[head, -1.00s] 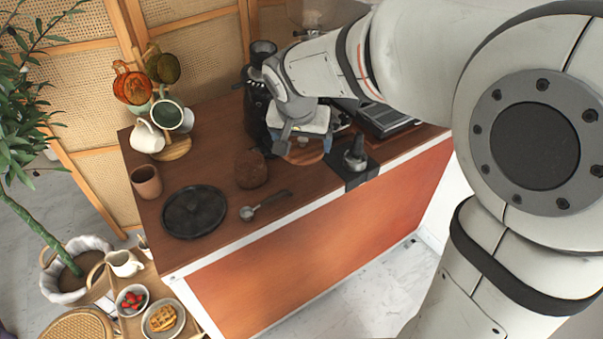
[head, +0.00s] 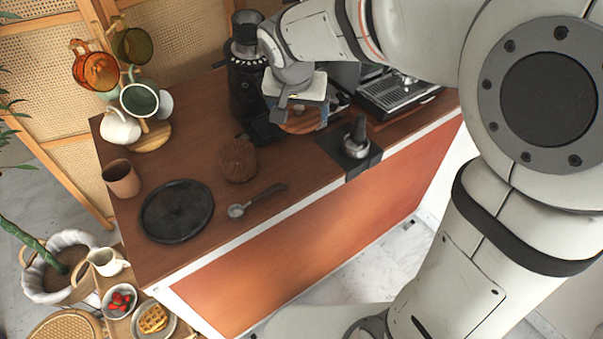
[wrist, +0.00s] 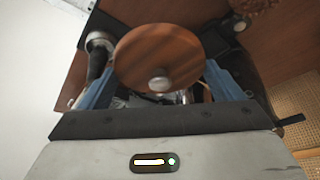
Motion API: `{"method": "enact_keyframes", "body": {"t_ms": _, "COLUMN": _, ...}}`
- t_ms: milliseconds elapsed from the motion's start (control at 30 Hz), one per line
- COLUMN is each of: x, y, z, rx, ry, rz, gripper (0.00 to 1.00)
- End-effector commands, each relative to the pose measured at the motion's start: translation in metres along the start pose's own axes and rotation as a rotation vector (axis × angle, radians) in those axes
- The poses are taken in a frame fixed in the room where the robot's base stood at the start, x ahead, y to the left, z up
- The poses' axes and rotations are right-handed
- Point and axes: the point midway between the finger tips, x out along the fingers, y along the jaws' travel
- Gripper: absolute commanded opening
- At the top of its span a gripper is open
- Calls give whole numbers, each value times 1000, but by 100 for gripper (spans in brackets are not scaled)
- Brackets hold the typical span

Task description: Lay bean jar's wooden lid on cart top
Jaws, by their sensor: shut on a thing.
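The round wooden lid (wrist: 158,52) with a small metal knob is in my gripper (wrist: 160,88). In the wrist view it lies between the blue fingers, knob facing the camera; the exact contact is hard to see. In the head view the lid (head: 300,122) shows partly under my gripper (head: 298,108), above the rear middle of the cart. Whether it touches anything below I cannot tell. The apparent bean jar (head: 238,160), a round brown bean-filled shape without a lid, stands left of my gripper. The brown cart top (head: 200,160) lies beneath.
A black grinder (head: 246,75) stands behind and left of my gripper; an espresso machine (head: 395,95) is to the right. A tamper (head: 356,140) stands on a dark mat (head: 367,162). A black round tray (head: 176,211), a spoon (head: 258,200) and a clay cup (head: 121,179) are left.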

Motion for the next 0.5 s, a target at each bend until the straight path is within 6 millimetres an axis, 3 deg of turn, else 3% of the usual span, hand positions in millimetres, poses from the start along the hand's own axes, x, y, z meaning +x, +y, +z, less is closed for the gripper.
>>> {"method": "enact_keyframes", "body": {"t_ms": 33, "x": 13, "y": -1, "z": 6, "rx": -2, "ry": -1, "rz": 0, "gripper": 64}}
{"method": "enact_keyframes", "body": {"t_ms": 333, "x": 53, "y": -2, "z": 23, "rx": -4, "ry": -1, "rz": -1, "gripper": 64}}
{"method": "enact_keyframes", "body": {"t_ms": 500, "x": 65, "y": -2, "z": 28, "rx": -4, "ry": -1, "rz": -1, "gripper": 64}}
